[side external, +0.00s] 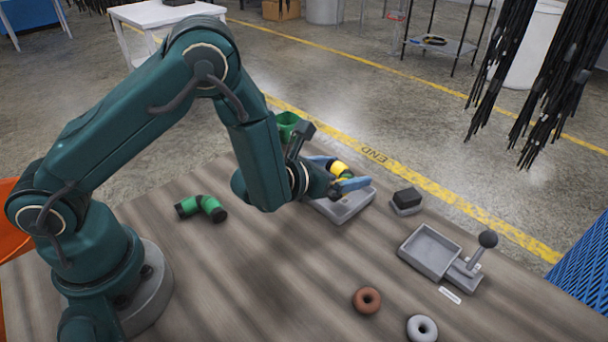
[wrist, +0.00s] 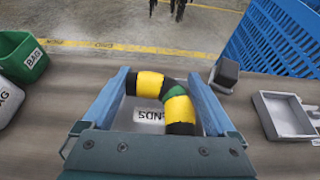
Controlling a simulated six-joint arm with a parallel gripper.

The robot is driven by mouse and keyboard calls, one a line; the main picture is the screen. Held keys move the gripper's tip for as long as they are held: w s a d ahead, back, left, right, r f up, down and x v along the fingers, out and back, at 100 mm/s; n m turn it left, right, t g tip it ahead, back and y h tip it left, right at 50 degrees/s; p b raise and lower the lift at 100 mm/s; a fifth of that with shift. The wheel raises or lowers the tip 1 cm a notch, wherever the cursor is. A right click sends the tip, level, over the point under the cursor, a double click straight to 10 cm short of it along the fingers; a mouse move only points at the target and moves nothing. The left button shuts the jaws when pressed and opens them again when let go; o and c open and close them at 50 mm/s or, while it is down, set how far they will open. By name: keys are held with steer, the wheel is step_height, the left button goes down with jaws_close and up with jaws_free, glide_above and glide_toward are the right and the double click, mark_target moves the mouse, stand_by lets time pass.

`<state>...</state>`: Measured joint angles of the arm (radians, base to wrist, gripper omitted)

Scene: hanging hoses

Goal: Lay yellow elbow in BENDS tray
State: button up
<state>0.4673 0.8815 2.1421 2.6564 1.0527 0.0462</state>
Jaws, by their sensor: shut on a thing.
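The yellow elbow (side external: 341,167) has yellow arms, a green middle and black ends. In the wrist view the elbow (wrist: 150,83) lies between the blue fingers of my gripper (wrist: 165,100), bent with one end toward me. My gripper (side external: 337,173) is shut on it in the side view too. The grey BENDS tray (side external: 346,210) is beneath the gripper, partly hidden by it. In the wrist view the tray's label (wrist: 150,115) reads upside down behind the elbow. I cannot tell how much gap there is between elbow and tray floor.
A green elbow (side external: 203,207) lies left on the table. A black block (side external: 407,198) stands right of the tray. A grey tray (side external: 430,252) with a knobbed lever (side external: 487,240), a brown ring (side external: 367,300) and a grey ring (side external: 422,328) lie farther right. A green bin (side external: 288,124) stands behind.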

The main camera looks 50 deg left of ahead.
stand_by(0.4)
steer(key=o, duration=1)
steer(key=shift+r, duration=3.5)
